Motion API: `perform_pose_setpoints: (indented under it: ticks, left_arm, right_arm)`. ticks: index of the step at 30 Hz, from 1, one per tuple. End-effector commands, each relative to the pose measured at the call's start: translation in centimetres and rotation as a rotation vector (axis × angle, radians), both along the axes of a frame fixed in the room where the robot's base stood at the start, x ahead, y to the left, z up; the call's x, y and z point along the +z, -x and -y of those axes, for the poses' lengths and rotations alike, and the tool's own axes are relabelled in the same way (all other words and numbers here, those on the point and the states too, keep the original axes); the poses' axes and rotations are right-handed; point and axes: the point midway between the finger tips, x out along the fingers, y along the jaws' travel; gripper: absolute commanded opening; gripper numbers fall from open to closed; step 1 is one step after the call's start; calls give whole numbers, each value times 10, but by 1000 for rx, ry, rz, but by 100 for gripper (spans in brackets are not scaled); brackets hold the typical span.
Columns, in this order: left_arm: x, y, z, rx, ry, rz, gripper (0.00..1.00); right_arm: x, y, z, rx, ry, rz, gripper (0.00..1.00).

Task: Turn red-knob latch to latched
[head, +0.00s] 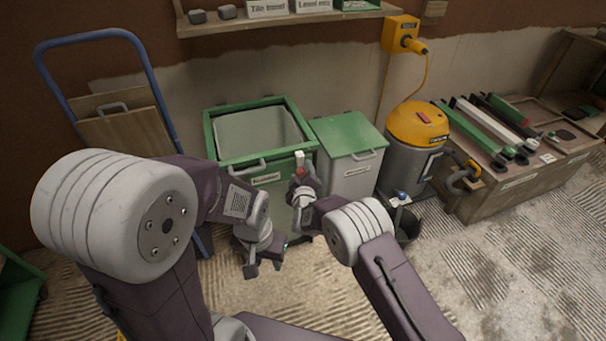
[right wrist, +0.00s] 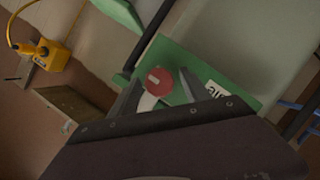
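The red-knob latch (head: 301,170) is on the front right of a green-rimmed bin (head: 222,157). Its round red knob (right wrist: 158,82) and a pale arm under it show in the right wrist view. My right gripper (right wrist: 160,76) is open, with one finger on each side of the knob and small gaps visible. In the head view my right gripper (head: 302,181) is right at the latch and partly hides it. My left gripper (head: 264,271) hangs empty and open, low in front of the bin.
A green-lidded box (head: 349,136) stands right of the bin. A yellow and grey vacuum (head: 416,125) is beyond it, then a low wooden bench (head: 520,185) with tools. A blue-framed trolley (head: 147,70) stands left. The floor at lower right is clear.

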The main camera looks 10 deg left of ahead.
Motion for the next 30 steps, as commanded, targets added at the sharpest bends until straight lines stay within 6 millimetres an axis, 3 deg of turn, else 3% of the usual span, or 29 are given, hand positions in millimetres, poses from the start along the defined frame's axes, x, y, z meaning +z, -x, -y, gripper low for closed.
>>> perform_pose_setpoints:
  ticks: [8, 16, 18, 21, 30]
  left_arm:
    - [3, 0, 0, 0, 0, 0, 36]
    - [24, 0, 0, 0, 0, 0, 36]
    - [-8, 0, 0, 0, 0, 1, 36]
    - [-26, 0, 0, 0, 0, -1, 36]
    - [-39, 0, 0, 0, 0, 0, 36]
  right_arm:
    - [-1, 4, 3, -3, 2, -7, 55]
    - [14, 46, 15, 1, 4, -7, 55]
    - [3, 53, 17, -1, -1, -3, 55]
    - [8, 66, 21, 0, -1, -3, 55]
    - [21, 84, 27, 0, 1, -3, 55]
